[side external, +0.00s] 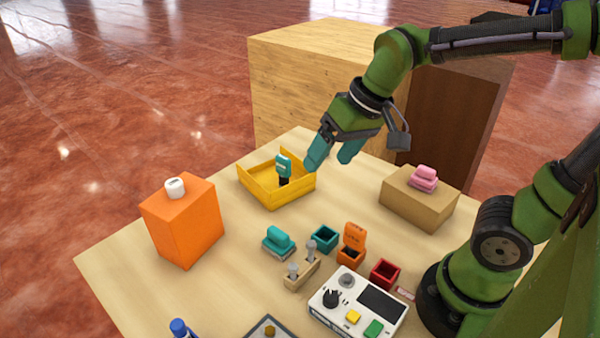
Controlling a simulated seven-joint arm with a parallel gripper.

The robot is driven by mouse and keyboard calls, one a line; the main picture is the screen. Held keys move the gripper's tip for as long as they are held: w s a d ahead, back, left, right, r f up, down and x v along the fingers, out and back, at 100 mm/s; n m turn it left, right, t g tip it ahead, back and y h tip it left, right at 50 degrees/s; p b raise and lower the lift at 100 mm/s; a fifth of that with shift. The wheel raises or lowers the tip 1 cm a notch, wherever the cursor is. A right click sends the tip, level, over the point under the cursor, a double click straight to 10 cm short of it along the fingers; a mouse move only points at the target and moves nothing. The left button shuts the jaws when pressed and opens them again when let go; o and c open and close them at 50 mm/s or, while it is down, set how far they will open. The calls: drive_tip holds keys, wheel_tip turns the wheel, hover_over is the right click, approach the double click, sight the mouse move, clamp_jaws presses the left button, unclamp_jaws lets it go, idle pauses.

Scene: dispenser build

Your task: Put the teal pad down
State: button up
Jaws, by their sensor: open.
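My gripper (332,155) has teal fingers and is open and empty, just above and right of the yellow tray (281,200). A teal block-like piece (283,165) with a dark lower part stands upright in the tray, to the left of my fingers and apart from them. A second teal piece (278,239), rounded on a pale base, rests on the table in front of the tray. A small teal open box (324,238) stands right of it. I cannot tell for certain which teal piece is the pad.
An orange block (182,225) bears a white item (175,188) at left. A cardboard box (418,200) bears a pink piece (424,178) at right. A wooden holder (302,273), an orange box (351,250), a red box (385,273) and a control panel (328,312) crowd the front.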

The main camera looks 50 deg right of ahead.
drive_tip(key=s+t, duration=0.1)
drive_tip(key=s+d+r+m+t, duration=0.1)
drive_tip(key=s, duration=0.1)
drive_tip(key=s+d, duration=0.1)
drive_tip(key=s, duration=0.1)
drive_tip(key=shift+r+t, duration=0.15)
drive_tip(key=shift+t, duration=0.25)
